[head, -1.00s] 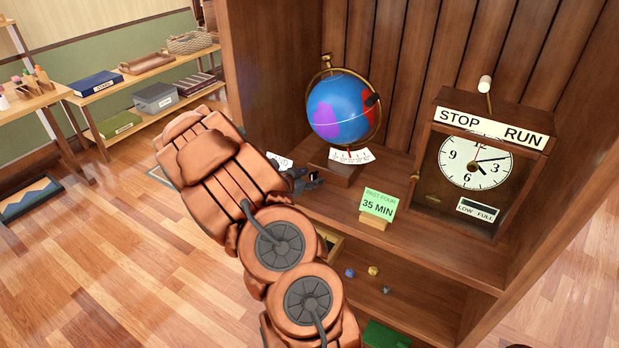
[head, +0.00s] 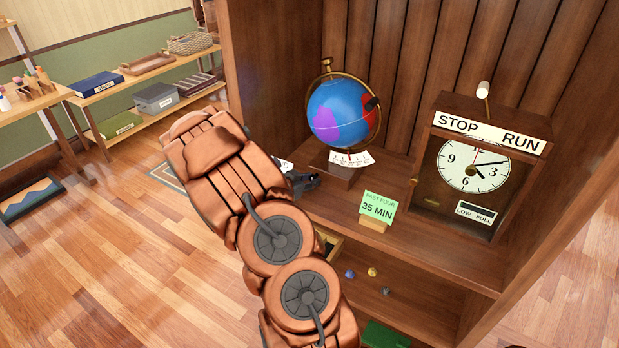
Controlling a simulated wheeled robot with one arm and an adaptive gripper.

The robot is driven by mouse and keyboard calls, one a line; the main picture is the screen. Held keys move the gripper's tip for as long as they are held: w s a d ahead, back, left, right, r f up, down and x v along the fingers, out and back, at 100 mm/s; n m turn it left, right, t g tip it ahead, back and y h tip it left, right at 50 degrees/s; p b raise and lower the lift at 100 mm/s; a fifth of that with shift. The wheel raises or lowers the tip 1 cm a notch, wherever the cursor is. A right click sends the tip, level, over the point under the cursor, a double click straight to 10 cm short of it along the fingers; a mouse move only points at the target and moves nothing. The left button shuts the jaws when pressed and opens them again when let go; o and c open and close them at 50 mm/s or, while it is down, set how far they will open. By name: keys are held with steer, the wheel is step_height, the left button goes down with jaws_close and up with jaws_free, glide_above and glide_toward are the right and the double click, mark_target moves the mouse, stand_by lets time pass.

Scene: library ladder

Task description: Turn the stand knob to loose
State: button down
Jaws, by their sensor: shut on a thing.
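The blue globe (head: 340,112) with purple and red patches sits in a brass ring on a brown wooden stand (head: 338,172) on the shelf. A white scale card (head: 352,159) with a red pointer is at the front of the stand. My gripper (head: 308,181) is low at the left side of the stand's base, its dark fingers closed. The stand knob is hidden behind my fingers and arm, so its position cannot be read. A white label (head: 287,164) behind my arm is mostly covered.
A green card reading 35 MIN (head: 377,206) stands right of my gripper. A clock box (head: 470,165) marked STOP and RUN is further right. An open drawer (head: 331,241) and small coloured pieces (head: 373,272) are below. The cabinet side wall (head: 268,80) rises behind.

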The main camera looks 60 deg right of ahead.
steer(key=shift+r+p, duration=0.2)
steer(key=shift+p, duration=0.35)
steer(key=shift+r+n+p, duration=0.1)
steer(key=shift+n+p, duration=0.3)
steer(key=shift+p, duration=0.15)
steer(key=n+g+p, duration=0.1)
steer(key=p, duration=0.2)
steer(key=shift+f+n+g+h+p, duration=0.4)
steer(key=shift+n+g+p, duration=0.4)
steer(key=shift+p, duration=0.6)
steer(key=shift+w, duration=0.1)
steer(key=c, duration=0.9)
jaws_free()
steer(key=shift+f+b, duration=0.1)
steer(key=shift+b, duration=0.2)
